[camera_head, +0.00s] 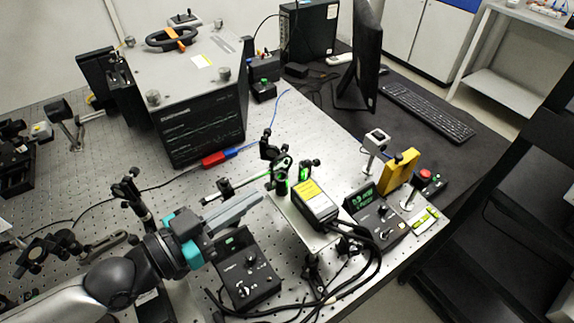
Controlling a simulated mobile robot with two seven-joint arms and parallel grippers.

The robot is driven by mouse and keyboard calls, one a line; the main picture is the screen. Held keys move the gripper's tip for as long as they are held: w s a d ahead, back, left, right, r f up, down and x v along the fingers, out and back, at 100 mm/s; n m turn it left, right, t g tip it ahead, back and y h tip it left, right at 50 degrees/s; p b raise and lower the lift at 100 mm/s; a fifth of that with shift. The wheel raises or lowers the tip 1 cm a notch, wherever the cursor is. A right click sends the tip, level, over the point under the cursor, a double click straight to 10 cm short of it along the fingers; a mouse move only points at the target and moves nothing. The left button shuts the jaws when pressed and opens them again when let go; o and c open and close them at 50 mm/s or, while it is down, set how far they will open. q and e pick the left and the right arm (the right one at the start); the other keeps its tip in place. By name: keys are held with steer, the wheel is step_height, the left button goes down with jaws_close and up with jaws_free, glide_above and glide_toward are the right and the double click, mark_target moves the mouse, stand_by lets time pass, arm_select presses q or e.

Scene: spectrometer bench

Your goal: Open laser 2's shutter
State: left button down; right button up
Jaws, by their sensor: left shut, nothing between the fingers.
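My left gripper (262,198) reaches in from the lower left, over the optical bench. Its long grey fingers are shut and empty, pointing right toward a black laser head (318,208) with a yellow label. The fingertips appear just left of that head's mount; I cannot tell whether they touch anything. A black controller box (247,277) with knobs and a small green display sits below the fingers. A second controller (384,228) with a lit green display stands right of the laser head. I cannot read which laser is number 2, nor make out the shutter's state. My right gripper is out of view.
Green-lit optic mounts (278,165) stand behind the laser head. Black cables (345,280) loop along the bench's front edge. A large instrument (200,115), a yellow block (400,172) and a red button (425,175) stand farther back or right. A monitor (362,55) and keyboard (427,112) are behind.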

arm_select(q)
steer(key=shift+d, duration=0.1)
steer(key=shift+p+x, duration=0.4)
steer(key=shift+x, duration=4.6)
